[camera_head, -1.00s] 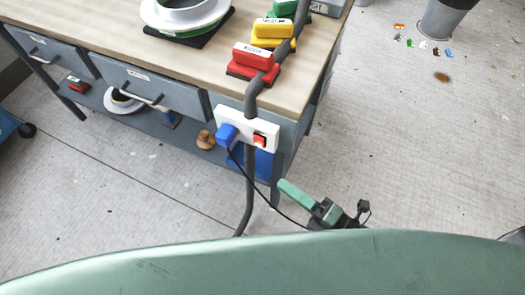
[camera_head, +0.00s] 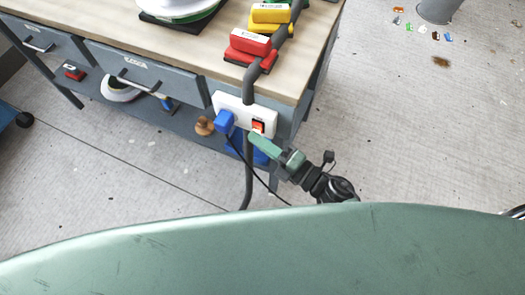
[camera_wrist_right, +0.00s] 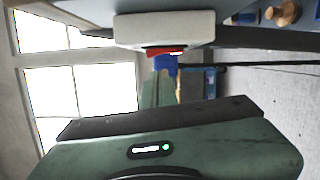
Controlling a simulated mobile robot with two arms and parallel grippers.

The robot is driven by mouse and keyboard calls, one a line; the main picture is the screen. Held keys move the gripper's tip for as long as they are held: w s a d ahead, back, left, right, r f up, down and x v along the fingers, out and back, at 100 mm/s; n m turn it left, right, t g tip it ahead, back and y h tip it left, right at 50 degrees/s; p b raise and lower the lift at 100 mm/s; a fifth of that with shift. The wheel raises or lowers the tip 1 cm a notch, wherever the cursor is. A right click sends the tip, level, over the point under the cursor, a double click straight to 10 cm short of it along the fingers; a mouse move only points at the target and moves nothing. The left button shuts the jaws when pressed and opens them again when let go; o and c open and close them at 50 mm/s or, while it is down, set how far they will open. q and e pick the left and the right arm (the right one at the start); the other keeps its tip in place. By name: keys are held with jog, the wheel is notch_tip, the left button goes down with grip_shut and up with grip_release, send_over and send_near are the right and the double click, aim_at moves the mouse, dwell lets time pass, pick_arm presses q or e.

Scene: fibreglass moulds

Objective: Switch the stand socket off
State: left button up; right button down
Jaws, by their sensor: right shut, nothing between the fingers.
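The white stand socket (camera_head: 232,108) is fixed at the front corner of the workbench, beside a grey tube. A blue plug (camera_head: 224,121) sits in its left part and a red-orange rocker switch (camera_head: 258,125) in its right part. My right gripper (camera_head: 254,137) is shut and empty, its green fingertips just below the switch; whether they touch it I cannot tell. In the right wrist view the white socket (camera_wrist_right: 165,30) is at the top, with the red switch (camera_wrist_right: 165,51) and blue plug (camera_wrist_right: 166,64) under it. The green fingers (camera_wrist_right: 160,92) point towards them. My left gripper is not in view.
The workbench top (camera_head: 200,58) carries red and yellow blocks (camera_head: 250,43) near the tube. A black cable (camera_head: 262,180) hangs from the plug. The lower shelf holds a wooden knob (camera_head: 204,125).

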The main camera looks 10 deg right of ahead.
jog(key=shift+w+d, duration=0.35)
jog(key=shift+w, duration=0.2)
jog(key=shift+w+d+r+m+p, duration=0.2)
jog(key=shift+r+m+p, duration=0.15)
jog(key=shift+p, duration=0.5)
jog(key=shift+f, duration=0.15)
